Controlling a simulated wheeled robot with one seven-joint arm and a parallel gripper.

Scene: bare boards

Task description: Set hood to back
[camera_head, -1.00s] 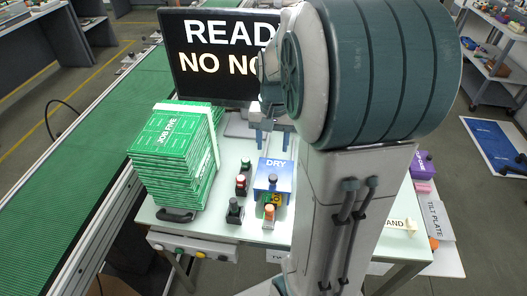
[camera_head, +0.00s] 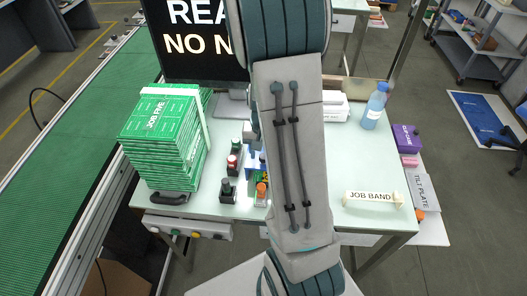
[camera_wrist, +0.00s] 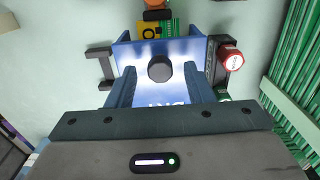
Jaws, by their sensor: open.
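The hood is a blue box marked DRY (camera_wrist: 172,49) with a dark knob (camera_wrist: 159,69) on top. In the wrist view its lettering is partly hidden by my gripper. My gripper (camera_wrist: 160,74) is open, with one blue finger on each side of the knob and a gap to it on both sides. I cannot tell how far above the hood the fingertips are. In the head view my arm covers most of the hood; only a blue sliver (camera_head: 252,161) shows.
A red-topped button post (camera_wrist: 230,58) stands close beside the hood. An orange-topped post (camera_head: 261,193) and a dark one (camera_head: 227,189) stand near the front. A stack of green JOB FIVE boards (camera_head: 160,140) is at left. The JOB BAND block (camera_head: 373,198) has clear table around it.

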